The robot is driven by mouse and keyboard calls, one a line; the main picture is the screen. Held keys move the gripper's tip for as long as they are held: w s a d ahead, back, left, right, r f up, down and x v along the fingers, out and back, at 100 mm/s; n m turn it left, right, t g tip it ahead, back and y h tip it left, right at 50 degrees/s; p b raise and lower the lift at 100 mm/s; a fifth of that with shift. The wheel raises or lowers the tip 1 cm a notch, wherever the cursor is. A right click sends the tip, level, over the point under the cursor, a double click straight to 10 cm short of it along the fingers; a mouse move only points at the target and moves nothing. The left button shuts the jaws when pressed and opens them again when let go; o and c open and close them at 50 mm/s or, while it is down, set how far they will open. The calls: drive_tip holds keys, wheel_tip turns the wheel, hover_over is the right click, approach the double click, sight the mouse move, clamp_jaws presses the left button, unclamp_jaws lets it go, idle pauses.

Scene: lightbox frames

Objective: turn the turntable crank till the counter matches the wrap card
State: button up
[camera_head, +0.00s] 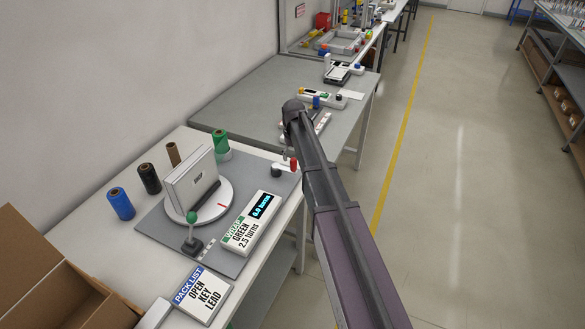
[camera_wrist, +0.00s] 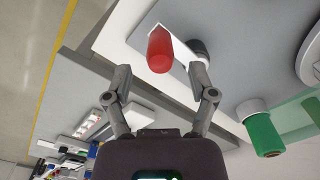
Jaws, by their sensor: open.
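The white turntable (camera_head: 222,203) carries an upright pale panel-like item (camera_head: 193,182) and has a red mark on its rim. The crank (camera_head: 280,170) has a red knob (camera_head: 293,164), which also shows in the wrist view (camera_wrist: 160,50). My gripper (camera_wrist: 160,72) is open, with its fingers on either side of the red knob's line and no visible contact. In the head view my arm hides most of the gripper. The wrap card (camera_head: 242,237) reads "GREEN 2.5 turns". The counter (camera_head: 262,206) beside it appears to read 0.0 turns.
A green roll (camera_head: 220,143), a brown roll (camera_head: 174,153), a black roll (camera_head: 149,178) and a blue roll (camera_head: 120,203) stand behind the turntable. A green-knobbed lever (camera_head: 192,228) stands in front. A pack list card (camera_head: 201,294) and open cardboard box (camera_head: 50,285) are nearer.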

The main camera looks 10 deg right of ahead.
drive_tip(key=shift+f+b, duration=1.65)
drive_tip(key=shift+f, duration=0.25)
